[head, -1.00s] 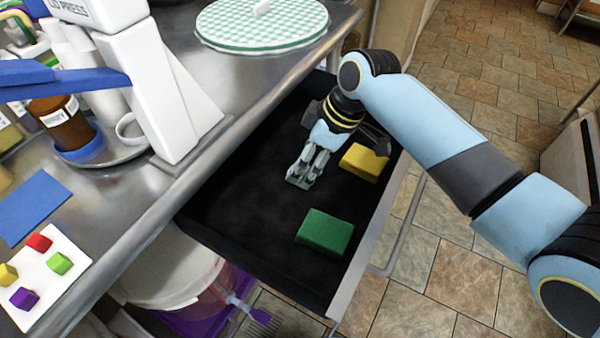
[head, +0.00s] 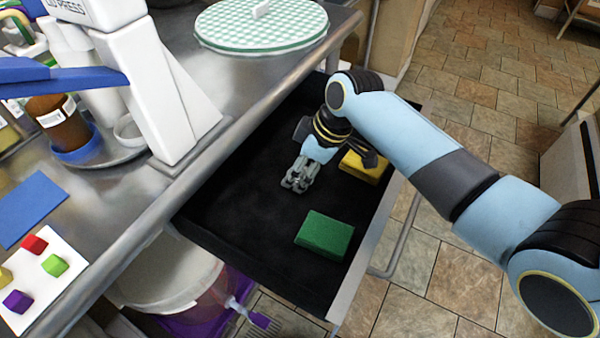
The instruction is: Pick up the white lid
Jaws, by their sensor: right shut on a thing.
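A white round top (head: 165,270), which may be the white lid, shows on the bucket under the table at lower left, partly hidden by the table edge and drawer. A round green-and-white checked cover (head: 285,32) with a white rim and white knob lies on the table at the top. My right gripper (head: 293,184) is over the open black drawer, pointing down-left, away from both. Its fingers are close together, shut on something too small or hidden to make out. My left gripper is not in view.
The open drawer (head: 240,215) holds a green block (head: 324,235) and a yellow block (head: 364,168), partly behind my right gripper. A white press (head: 160,90) stands on the metal table, with coloured cubes on a white board (head: 50,290).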

